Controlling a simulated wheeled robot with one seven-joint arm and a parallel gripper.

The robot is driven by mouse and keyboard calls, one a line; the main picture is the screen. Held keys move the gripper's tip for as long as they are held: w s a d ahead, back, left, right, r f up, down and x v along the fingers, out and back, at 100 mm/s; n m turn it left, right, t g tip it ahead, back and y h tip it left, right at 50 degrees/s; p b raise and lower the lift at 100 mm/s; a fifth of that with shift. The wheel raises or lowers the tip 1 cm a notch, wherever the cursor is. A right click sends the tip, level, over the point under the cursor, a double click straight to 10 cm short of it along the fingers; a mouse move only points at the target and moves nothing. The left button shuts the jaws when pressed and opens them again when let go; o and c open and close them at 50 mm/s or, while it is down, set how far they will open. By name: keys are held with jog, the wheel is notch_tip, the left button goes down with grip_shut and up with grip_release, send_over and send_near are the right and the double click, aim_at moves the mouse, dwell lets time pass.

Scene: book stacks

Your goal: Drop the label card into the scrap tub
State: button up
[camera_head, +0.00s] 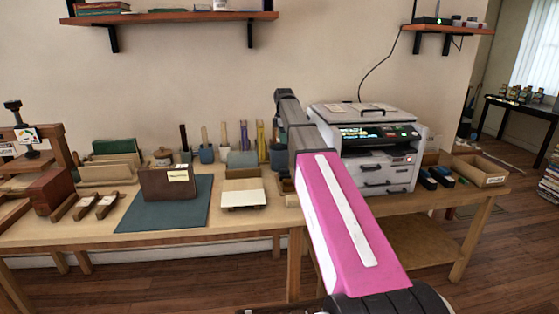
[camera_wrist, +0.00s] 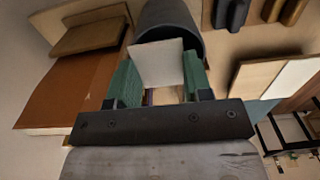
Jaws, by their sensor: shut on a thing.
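My gripper (camera_wrist: 160,78) shows in the wrist view with its two green fingers closed on a small white label card (camera_wrist: 158,60). The card sticks out past the fingertips. A dark round tub (camera_wrist: 172,16), which looks like the scrap tub, lies just beyond the card, and the card overlaps its rim in the picture. I cannot tell whether the card is above the opening or touching the rim. In the head view my arm hides the gripper and card. A dark pot (camera_head: 278,157) partly shows beside my arm there; I cannot tell if it is the same tub.
The wooden bench (camera_head: 150,235) holds a brown book (camera_head: 160,188) on a green mat (camera_head: 140,217), a cream block (camera_head: 243,194) and pots of tools (camera_head: 206,154). A white printer (camera_head: 385,165) stands right of my arm. An open cardboard box (camera_head: 478,171) is at the right end.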

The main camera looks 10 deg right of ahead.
jog(key=shift+f, duration=1)
jog(key=o, duration=1)
jog(key=shift+r, duration=0.1)
notch_tip(320, 180, up, 10)
jog(key=shift+r, duration=0.3)
jog(key=shift+s, duration=0.1)
